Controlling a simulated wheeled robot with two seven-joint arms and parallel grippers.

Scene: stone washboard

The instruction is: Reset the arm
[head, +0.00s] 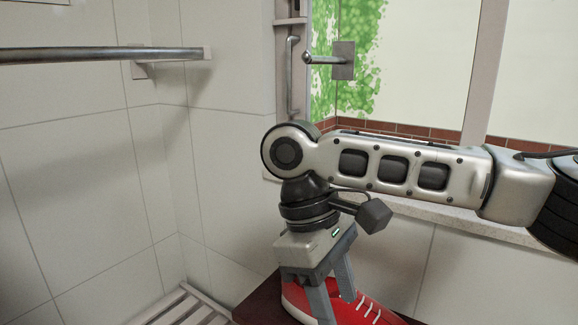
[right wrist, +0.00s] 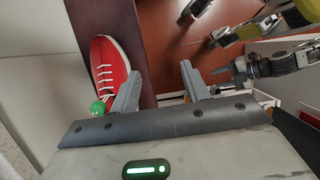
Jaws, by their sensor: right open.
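My right gripper (head: 338,306) comes in from the right of the head view and points down, its fingers apart. It overlaps a red shoe (head: 376,312) with white laces at the bottom edge. In the right wrist view, the fingers (right wrist: 160,71) are open with nothing between them. The red shoe (right wrist: 109,68) lies to the left of the fingers there, on a dark board (right wrist: 120,18). I cannot tell whether a finger touches the shoe.
A metal rail (head: 100,54) runs along the tiled wall at upper left. A slatted rack (head: 185,308) is low on the left. A window sill (head: 470,225) lies behind my right arm. A small green round thing (right wrist: 97,108) shows by the shoe.

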